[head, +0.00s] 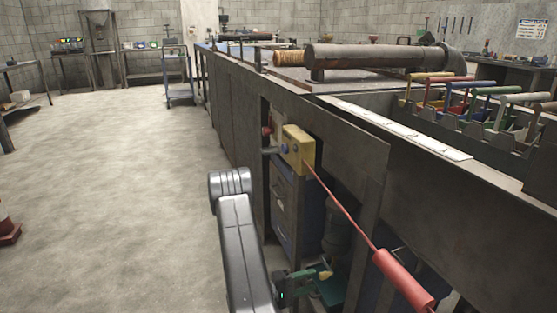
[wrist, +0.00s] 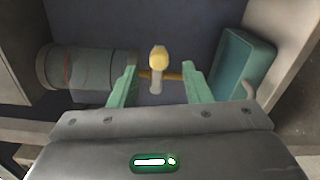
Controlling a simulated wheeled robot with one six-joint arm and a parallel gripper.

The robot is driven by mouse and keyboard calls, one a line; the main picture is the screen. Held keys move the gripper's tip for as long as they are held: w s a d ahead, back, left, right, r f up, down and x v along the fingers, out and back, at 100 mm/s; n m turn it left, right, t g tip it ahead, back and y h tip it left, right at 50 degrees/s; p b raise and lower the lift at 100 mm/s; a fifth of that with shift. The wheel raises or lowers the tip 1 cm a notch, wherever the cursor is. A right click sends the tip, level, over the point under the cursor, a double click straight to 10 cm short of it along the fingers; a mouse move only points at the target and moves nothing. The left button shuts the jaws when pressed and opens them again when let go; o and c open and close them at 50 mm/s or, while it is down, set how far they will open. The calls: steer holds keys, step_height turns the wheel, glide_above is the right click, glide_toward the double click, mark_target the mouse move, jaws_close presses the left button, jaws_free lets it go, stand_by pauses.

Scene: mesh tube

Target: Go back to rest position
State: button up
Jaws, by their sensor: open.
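My gripper (wrist: 156,86) is open, its two green fingers spread apart in the wrist view. A small knob with a yellow rounded end and a pale stem (wrist: 158,58) shows between and just past the fingertips, with a brown bar across behind it. I cannot tell whether the fingers touch it. In the head view my gripper (head: 308,280) is low beside the bench frame, near a small yellow-tipped part (head: 325,275). My grey arm reaches down to it and hides part of the area.
A grey cylinder (wrist: 88,68) lies left of the fingers, and a teal tray (wrist: 243,70) stands right. A yellow box (head: 297,150) with a red cable and red handle (head: 403,279) hangs on the long bench (head: 232,110).

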mark_target(320, 275)
steer(key=shift+b+x, duration=0.45)
steer(key=shift+x, duration=1.65)
steer(key=p+v, duration=0.4)
steer(key=v, duration=1)
steer(key=b+x, duration=0.4)
steer(key=x, duration=1)
steer(key=shift+r+n, duration=0.65)
steer(key=shift+n, duration=0.45)
steer(key=shift+w+r, duration=0.1)
steer(key=shift+w, duration=0.05)
